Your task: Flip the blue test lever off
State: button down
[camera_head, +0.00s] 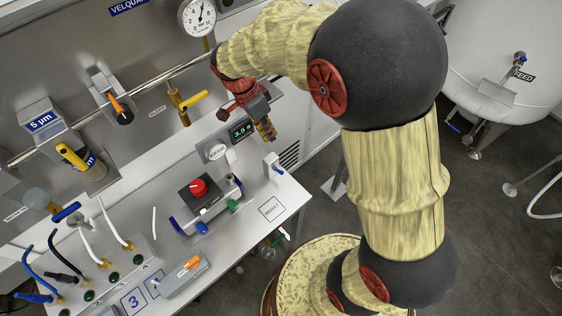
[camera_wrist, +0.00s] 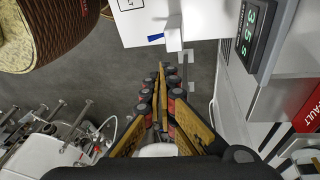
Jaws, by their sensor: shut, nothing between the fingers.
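A small blue lever (camera_head: 279,171) sticks out of a white block (camera_head: 269,162) near the right end of the bench, above the RESULT square. In the wrist view the blue lever (camera_wrist: 155,38) points left from its white block (camera_wrist: 173,39), past my fingertips. No label marking it as the test lever is readable. My gripper (camera_head: 269,132) is shut and empty. It hangs above and behind the block, apart from it, beside the green-digit display (camera_head: 240,130). In the wrist view my gripper's fingers (camera_wrist: 161,70) meet at the tips.
Another blue lever (camera_head: 67,212) sits on the pipework at left. A module with a red knob (camera_head: 199,187) has blue and green parts along its front. The RESULT square (camera_head: 271,208) is bare. A pressure gauge (camera_head: 198,17) is above. Floor is open right of the bench.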

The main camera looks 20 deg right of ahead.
jog(key=shift+f, duration=0.1)
jog(key=b, duration=0.1)
send_over(279, 171)
jog(key=w+d, duration=0.1)
jog(key=w, duration=0.2)
notch_tip(279, 171, down, 9)
jog(key=s+f, duration=0.1)
jog(key=f, duration=0.1)
jog(key=s+f+b, duration=0.1)
jog(key=f, duration=0.1)
jog(key=shift+s, duration=0.15)
jog(key=shift+f+b, duration=0.1)
jog(key=shift+b, duration=0.35)
